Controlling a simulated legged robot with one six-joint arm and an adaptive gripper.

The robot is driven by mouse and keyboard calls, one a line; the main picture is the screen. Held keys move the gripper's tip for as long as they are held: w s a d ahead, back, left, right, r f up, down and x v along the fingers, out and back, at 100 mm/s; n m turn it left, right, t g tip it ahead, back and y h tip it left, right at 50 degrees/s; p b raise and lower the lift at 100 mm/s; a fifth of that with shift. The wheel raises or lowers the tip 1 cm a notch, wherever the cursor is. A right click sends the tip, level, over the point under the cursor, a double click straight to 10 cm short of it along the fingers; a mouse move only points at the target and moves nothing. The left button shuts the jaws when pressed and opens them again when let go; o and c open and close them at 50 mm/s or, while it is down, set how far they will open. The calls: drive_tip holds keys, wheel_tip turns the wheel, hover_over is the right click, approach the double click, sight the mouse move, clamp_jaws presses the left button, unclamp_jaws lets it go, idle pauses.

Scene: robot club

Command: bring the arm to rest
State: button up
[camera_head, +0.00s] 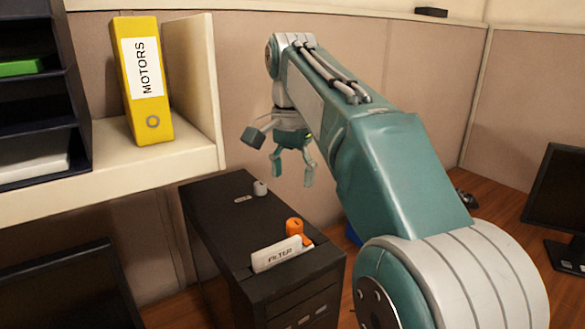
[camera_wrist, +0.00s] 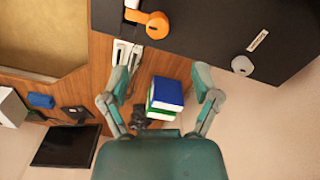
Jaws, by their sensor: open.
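My gripper (camera_head: 292,171) hangs from the end of my raised teal arm, above the right edge of a black computer tower. Its fingers are spread and nothing is between them. In the wrist view my gripper (camera_wrist: 163,90) also shows open, with its two fingers apart over the desk beyond the tower's edge. The arm is bent, its forearm reaching up and away from the body.
A shelf (camera_head: 190,160) holds a yellow MOTORS binder (camera_head: 154,117). Blue and green books (camera_wrist: 167,93) lie below. A monitor (camera_head: 560,215) stands right.

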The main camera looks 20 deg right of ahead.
drive_tip(key=shift+r, duration=0.55)
drive_tip(key=s+f+n+t, duration=0.5)
drive_tip(key=s+f+n, duration=0.5)
drive_tip(key=s+f, duration=0.9)
drive_tip(key=shift+s+d+f+t, duration=0.25)
drive_tip(key=shift+s+f+t, duration=0.1)
drive_tip(key=shift+s, duration=0.65)
idle(0.4)
